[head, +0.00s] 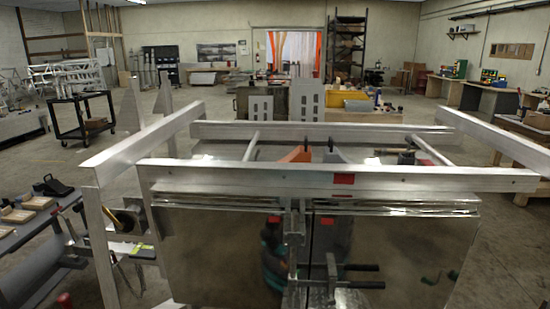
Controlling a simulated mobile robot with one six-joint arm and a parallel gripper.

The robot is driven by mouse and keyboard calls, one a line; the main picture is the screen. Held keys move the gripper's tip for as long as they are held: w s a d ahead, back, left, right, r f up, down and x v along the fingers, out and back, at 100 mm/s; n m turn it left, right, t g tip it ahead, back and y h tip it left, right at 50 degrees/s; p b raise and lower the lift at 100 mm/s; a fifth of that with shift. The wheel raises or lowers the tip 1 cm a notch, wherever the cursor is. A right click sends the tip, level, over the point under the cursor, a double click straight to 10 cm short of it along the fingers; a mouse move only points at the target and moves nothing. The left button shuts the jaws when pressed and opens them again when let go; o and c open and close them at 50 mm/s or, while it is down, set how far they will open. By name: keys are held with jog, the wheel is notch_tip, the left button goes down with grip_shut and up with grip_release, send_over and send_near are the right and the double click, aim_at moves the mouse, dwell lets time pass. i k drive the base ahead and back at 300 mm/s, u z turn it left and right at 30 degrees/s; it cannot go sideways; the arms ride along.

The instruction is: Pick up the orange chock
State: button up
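The orange chock (299,154) shows in the head view, near the middle of the aluminium trailer (200,177). It appears to be inside the trailer, behind the front top rail. Only its upper part shows; the rail hides its lower part. A grey chock-like piece (333,156) stands just to its right, with a small dark loop above each of the two. My gripper is not in view, and nothing is seen touching the orange chock.
Raised metal rails frame the trailer's top. Its shiny closed doors (390,250) face me, with a latch and black-gripped handles (360,285) sticking out. A bench (30,240) with tools stands at left, a black cart (82,115) behind it.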

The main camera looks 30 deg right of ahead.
aim_at(302, 154)
jog(key=u, duration=0.6)
jog(key=i, duration=1.3)
jog(key=u, duration=0.35)
